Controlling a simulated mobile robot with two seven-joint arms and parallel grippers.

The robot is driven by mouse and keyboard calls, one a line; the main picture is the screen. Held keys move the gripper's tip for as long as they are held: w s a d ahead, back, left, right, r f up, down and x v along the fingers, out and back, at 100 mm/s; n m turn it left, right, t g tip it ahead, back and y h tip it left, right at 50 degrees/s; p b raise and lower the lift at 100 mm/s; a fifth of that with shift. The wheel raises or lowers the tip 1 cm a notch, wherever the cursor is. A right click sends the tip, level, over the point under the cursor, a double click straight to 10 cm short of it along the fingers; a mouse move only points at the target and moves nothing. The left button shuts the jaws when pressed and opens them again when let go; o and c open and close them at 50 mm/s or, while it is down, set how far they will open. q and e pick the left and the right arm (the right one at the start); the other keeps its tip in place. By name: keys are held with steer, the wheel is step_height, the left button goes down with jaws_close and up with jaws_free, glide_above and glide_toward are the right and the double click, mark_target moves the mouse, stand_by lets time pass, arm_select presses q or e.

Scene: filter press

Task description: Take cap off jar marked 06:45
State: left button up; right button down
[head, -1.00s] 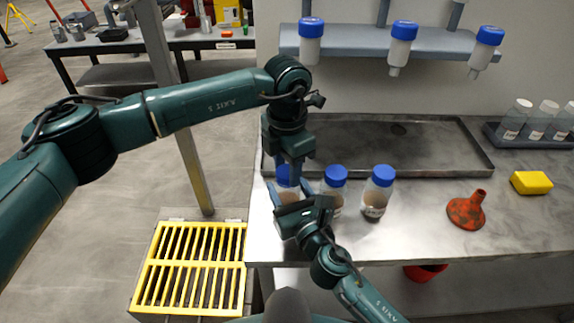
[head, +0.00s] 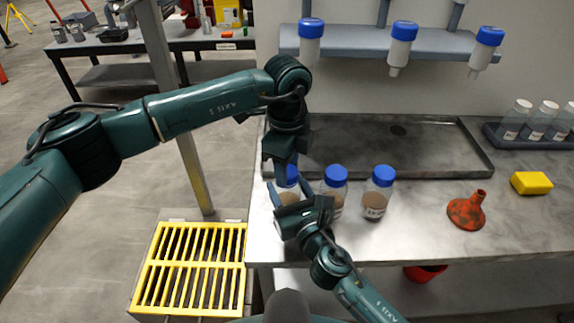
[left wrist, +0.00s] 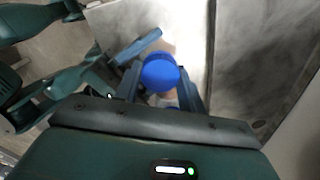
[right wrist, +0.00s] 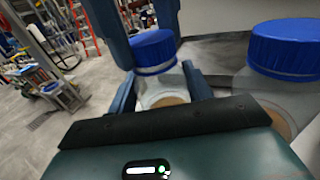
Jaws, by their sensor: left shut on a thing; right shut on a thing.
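Three clear jars with blue caps and brownish contents stand in a row at the bench's front left. The leftmost jar (head: 287,198) is partly hidden by my grippers. My left gripper (head: 287,174) comes down from above, shut on its blue cap (left wrist: 160,74). My right gripper (right wrist: 162,88) is shut around the same jar's body, below the cap (right wrist: 153,50). The cap sits on the jar. The middle jar (head: 334,187) and right jar (head: 377,193) stand free. The jar labels are too small or hidden to read, so I cannot confirm the 06:45 mark.
A grey tray (head: 440,165) lies behind the jars. An orange-red funnel (head: 467,210) and yellow sponge (head: 531,183) lie to the right. Capped bottles hang inverted from a wall shelf (head: 350,45). A rack (head: 492,130) with several white-capped bottles stands back right.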

arm_select(q)
steer(key=shift+n, duration=0.3)
steer(key=shift+r, duration=0.15)
stand_by(0.4)
steer(key=shift+r, duration=0.95)
steer(key=shift+r, duration=0.1)
steer(key=shift+r, duration=1.9)
arm_select(e)
steer(key=c, duration=0.6)
jaws_free()
steer(key=shift+o, duration=0.2)
steer(key=shift+s, duration=0.1)
